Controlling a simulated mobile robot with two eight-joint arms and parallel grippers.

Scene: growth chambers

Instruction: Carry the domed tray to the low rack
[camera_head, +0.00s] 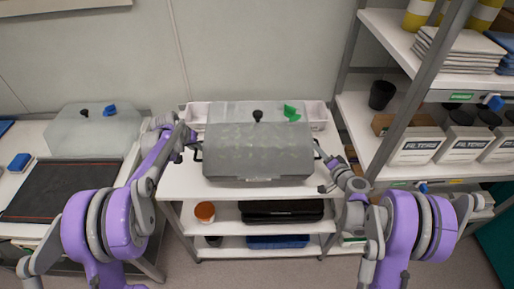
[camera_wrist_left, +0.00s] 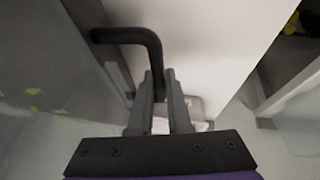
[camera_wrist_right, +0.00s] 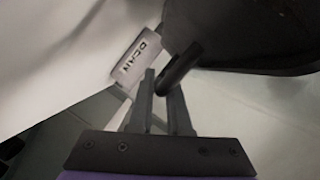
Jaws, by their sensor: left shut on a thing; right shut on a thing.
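The domed tray (camera_head: 258,152) has a cloudy grey lid with a dark knob and faint green inside. It is level in front of me over the white rack top (camera_head: 180,182); I cannot tell whether it touches. My left gripper (camera_head: 196,147) is shut on its left black handle, which shows in the left wrist view (camera_wrist_left: 150,45) beside the lid (camera_wrist_left: 40,85). My right gripper (camera_head: 324,162) is shut on its right handle, seen in the right wrist view (camera_wrist_right: 182,65). The tray's underside is hidden in the head view.
Lower shelves hold an orange-lidded pot (camera_head: 205,212), a black tray (camera_head: 281,211) and a blue tray (camera_head: 277,241). White bins (camera_head: 316,114) and a green piece (camera_head: 291,112) are behind. Another clear dome (camera_head: 95,132) stands left; a tall shelf with filter boxes (camera_head: 417,147) stands right.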

